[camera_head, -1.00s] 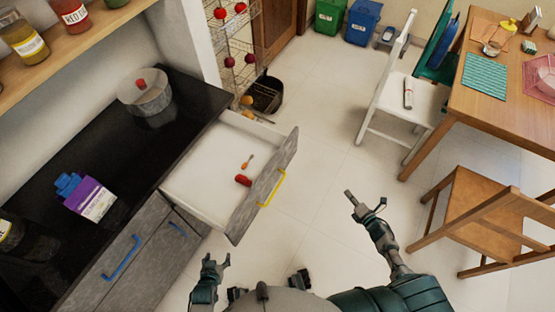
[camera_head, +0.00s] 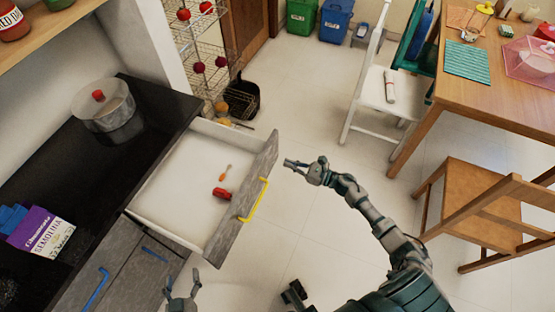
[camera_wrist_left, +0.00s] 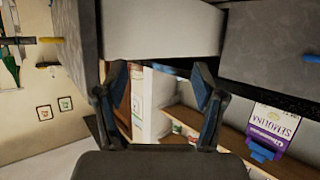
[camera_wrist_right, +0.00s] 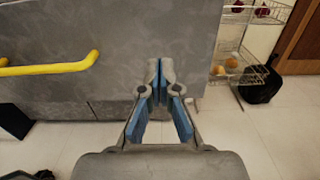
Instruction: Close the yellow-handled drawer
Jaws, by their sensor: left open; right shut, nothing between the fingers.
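The drawer (camera_head: 160,185) with the yellow handle (camera_head: 254,201) is pulled out from the counter, with a red item (camera_head: 222,194) and a small orange item (camera_head: 226,172) inside. My right gripper (camera_head: 288,163) is shut and empty, just right of the drawer front's far end, pointing at it. In the right wrist view the grey drawer front (camera_wrist_right: 180,40) fills the space ahead of the fingers (camera_wrist_right: 157,70), with the yellow handle (camera_wrist_right: 50,67) at left. My left gripper (camera_head: 181,290) is open and empty near the lower cabinet; its fingers also show in the left wrist view (camera_wrist_left: 158,80).
The black counter (camera_head: 120,150) holds a pot (camera_head: 103,110) and a semolina box (camera_head: 40,232). A wire rack (camera_head: 207,65) and dark bin (camera_head: 242,98) stand beyond the drawer. A white chair (camera_head: 375,100), wooden chair (camera_head: 475,205) and table (camera_head: 490,85) stand right. Floor between is clear.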

